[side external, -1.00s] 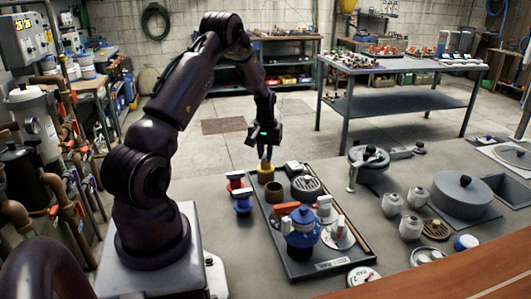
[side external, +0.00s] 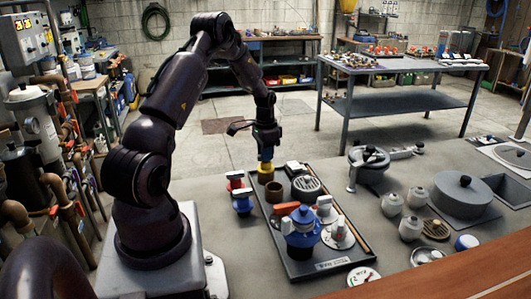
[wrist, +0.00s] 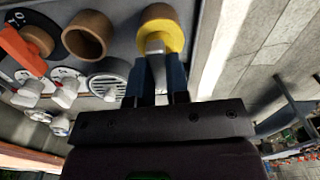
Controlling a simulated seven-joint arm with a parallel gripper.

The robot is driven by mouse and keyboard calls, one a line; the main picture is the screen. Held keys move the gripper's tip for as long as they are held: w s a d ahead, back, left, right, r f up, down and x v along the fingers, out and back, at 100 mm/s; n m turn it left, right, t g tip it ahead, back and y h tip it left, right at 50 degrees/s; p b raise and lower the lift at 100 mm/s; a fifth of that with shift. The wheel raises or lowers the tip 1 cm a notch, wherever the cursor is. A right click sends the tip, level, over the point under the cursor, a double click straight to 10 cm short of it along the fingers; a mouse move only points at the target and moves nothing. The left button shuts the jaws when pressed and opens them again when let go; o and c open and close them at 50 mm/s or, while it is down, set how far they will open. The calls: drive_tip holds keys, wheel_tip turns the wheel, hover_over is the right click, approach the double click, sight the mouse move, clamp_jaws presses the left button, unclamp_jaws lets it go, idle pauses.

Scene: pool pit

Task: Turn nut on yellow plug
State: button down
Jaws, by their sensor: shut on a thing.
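The yellow plug (side external: 265,176) stands at the far left end of the dark tray (side external: 317,268). In the wrist view the yellow plug (wrist: 177,40) is at the top middle, with a tan-brown round part beside it. My gripper (side external: 266,152) points down directly above the plug. Its two blue fingers (wrist: 160,72) are shut on a light grey piece (wrist: 155,50) at the plug, which appears to be the nut. The fingers hide part of the nut, so its exact shape is unclear.
A brown ring (side external: 273,192), a grey round grate (side external: 305,187) and a blue-bodied valve (side external: 300,236) sit close by on the tray. A small blue and red valve (side external: 241,201) stands left of the tray. The bench behind the plug is clear.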

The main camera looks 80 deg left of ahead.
drive_tip(key=m, duration=0.4)
drive_tip(key=shift+m, duration=0.4)
drive_tip(key=m, duration=0.4)
drive_tip(key=shift+m, duration=0.3)
drive_tip(key=m, duration=0.4)
drive_tip(key=shift+m, duration=2.5)
drive_tip(key=c, duration=1.1)
unclamp_jaws()
drive_tip(key=shift+r, duration=0.1)
